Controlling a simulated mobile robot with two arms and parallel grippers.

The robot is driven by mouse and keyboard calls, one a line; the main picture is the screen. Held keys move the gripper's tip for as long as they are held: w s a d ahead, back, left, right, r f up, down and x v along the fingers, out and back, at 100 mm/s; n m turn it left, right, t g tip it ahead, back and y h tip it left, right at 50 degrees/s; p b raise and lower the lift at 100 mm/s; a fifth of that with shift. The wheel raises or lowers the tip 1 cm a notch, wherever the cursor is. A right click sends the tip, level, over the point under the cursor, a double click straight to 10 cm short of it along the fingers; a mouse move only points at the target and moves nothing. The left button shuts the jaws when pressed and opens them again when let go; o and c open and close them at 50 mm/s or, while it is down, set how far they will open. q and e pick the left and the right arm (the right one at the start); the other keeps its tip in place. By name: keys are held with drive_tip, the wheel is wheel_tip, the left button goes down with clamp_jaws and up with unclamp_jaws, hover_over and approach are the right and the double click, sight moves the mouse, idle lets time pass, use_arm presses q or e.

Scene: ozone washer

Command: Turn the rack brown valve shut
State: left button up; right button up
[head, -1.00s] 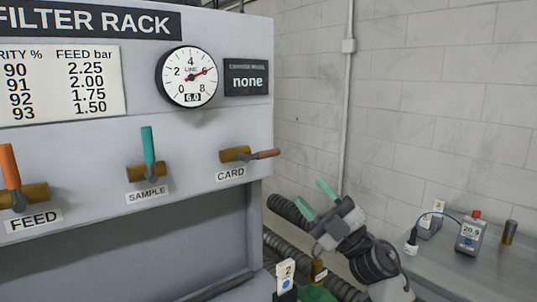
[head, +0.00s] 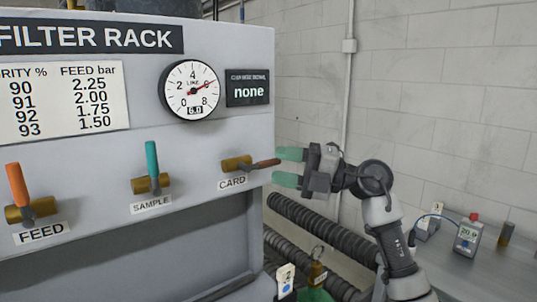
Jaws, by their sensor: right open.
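The brown valve lever (head: 264,164) is on the rack front, above the CARD label (head: 232,184). The lever lies sideways, pointing right from its brass body (head: 235,162). My right gripper (head: 283,167) is open, with green fingertips pointing left at the lever's free end. In the picture one fingertip is above the lever tip and one below it. I cannot tell from this view whether they touch it or are at the same depth. My left gripper is not in view.
The teal SAMPLE lever (head: 152,158) and orange FEED lever (head: 18,184) stand near upright to the left. A gauge (head: 191,90) reads 6.0 above. A "none" display (head: 248,89) is beside it. Dark corrugated hoses (head: 320,228) run below my right arm. A bench (head: 480,270) is at right.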

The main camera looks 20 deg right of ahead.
sight(275, 165)
drive_tip(key=shift+p+x, duration=0.35)
drive_tip(key=shift+x, duration=1.2)
drive_tip(key=shift+c, duration=0.2)
clamp_jaws()
